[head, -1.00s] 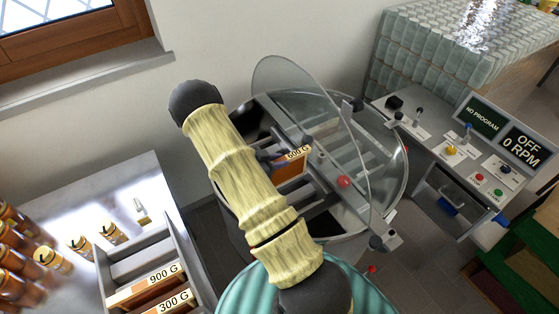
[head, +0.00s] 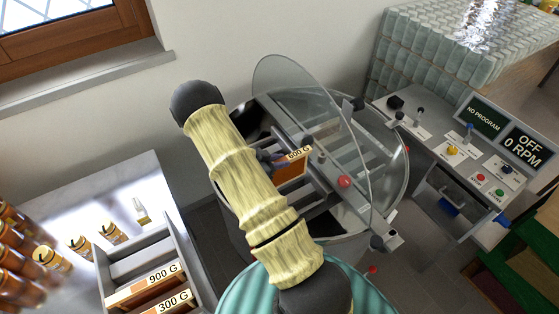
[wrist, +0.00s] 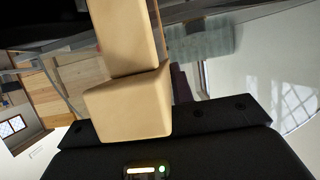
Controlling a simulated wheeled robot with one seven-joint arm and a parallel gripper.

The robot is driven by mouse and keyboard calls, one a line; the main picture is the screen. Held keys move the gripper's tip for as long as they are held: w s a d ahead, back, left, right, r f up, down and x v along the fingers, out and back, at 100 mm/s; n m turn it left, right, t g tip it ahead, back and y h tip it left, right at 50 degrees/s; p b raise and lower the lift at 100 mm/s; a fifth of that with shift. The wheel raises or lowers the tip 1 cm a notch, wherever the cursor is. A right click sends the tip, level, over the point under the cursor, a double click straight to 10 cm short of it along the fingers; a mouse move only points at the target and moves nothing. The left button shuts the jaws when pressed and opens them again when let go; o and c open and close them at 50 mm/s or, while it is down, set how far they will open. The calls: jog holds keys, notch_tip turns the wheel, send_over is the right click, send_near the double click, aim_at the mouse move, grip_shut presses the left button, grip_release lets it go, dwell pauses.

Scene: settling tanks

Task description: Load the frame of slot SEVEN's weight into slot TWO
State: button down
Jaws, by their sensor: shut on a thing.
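A frame with an orange-brown face and a "600 G" label (head: 291,170) is at the open round machine (head: 388,200) in the head view. My gripper (head: 274,160), dark and partly hidden behind my arm, is shut on this frame at its left end. The frame is tilted over the slotted interior; whether it touches a slot cannot be told. No slot numbers are readable. The wrist view shows pale tan blocks (wrist: 130,105) close up, and the frame cannot be made out there.
A clear lid (head: 290,85) stands raised over the machine, with a red knob (head: 345,182) near it. A rack (head: 150,245) at lower left holds frames labelled 900 G and 300 G. Brown bottles (head: 20,255) stand beside it. A control panel (head: 470,150) reads "NO PROGRAM" and "OFF 0 RPM".

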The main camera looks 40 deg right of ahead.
aim_at(280, 179)
jog(key=shift+f+b, duration=3.7)
jog(key=shift+f, duration=1.25)
jog(key=c, duration=1.1)
grip_release()
jog(key=shift+r+b, duration=1.25)
jog(key=shift+r, duration=3.8)
